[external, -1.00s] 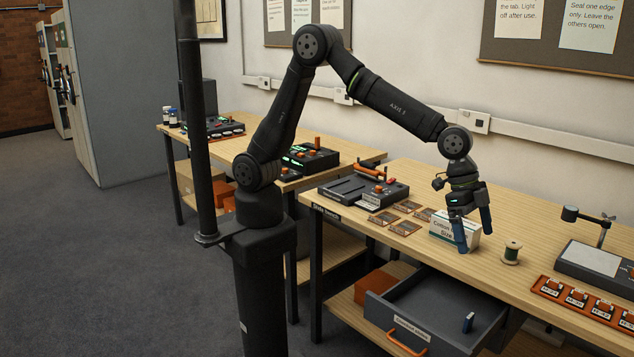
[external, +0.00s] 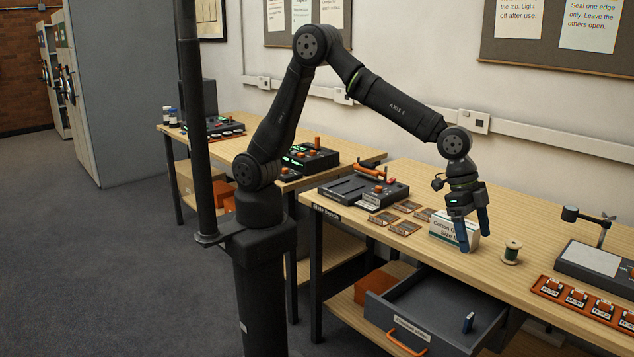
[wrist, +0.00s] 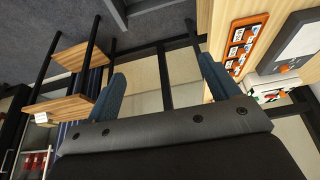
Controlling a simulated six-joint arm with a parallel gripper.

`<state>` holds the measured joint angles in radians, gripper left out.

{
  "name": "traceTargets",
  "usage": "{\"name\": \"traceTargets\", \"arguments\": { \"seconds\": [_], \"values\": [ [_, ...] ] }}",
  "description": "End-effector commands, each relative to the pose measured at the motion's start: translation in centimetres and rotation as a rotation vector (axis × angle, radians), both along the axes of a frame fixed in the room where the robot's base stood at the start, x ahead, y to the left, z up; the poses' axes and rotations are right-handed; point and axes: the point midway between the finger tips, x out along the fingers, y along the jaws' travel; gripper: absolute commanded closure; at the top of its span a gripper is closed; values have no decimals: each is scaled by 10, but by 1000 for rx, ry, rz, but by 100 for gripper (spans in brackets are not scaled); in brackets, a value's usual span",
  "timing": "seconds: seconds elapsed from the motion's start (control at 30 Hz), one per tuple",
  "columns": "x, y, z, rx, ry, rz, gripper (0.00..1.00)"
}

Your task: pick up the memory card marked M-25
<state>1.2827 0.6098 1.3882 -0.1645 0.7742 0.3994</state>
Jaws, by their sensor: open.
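An orange tray (external: 536,291) lies on the right part of the bench. Several memory cards stand in a row in it, with white labels too small to read surely, so I cannot tell which is M-25. The tray (wrist: 262,19) also shows at the upper right of the wrist view. My gripper (external: 475,242) is open and empty, fingers pointing down, in front of the white cotton gloves box (external: 441,226). It is left of the tray and well apart from it. In the wrist view my gripper (wrist: 161,66) has nothing between its blue fingers.
A grey device with a pale panel and a post (external: 590,258) is behind the tray.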

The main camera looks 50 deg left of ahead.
Motion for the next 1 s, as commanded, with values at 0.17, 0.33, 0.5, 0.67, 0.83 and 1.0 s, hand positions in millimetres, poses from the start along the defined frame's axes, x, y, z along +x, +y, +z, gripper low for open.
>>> {"name": "traceTargets", "arguments": {
  "seconds": [0.17,0.33,0.5,0.67,0.83,1.0],
  "values": [
    [0,0,0,0,0,0,42],
    [0,0,0,0,0,0,42],
    [26,6,-1,6,-2,12,42],
    [103,32,-2,22,-4,36,42],
    [196,79,-2,32,-1,59,42],
    [280,140,-1,33,1,74,42]
  ]
}}
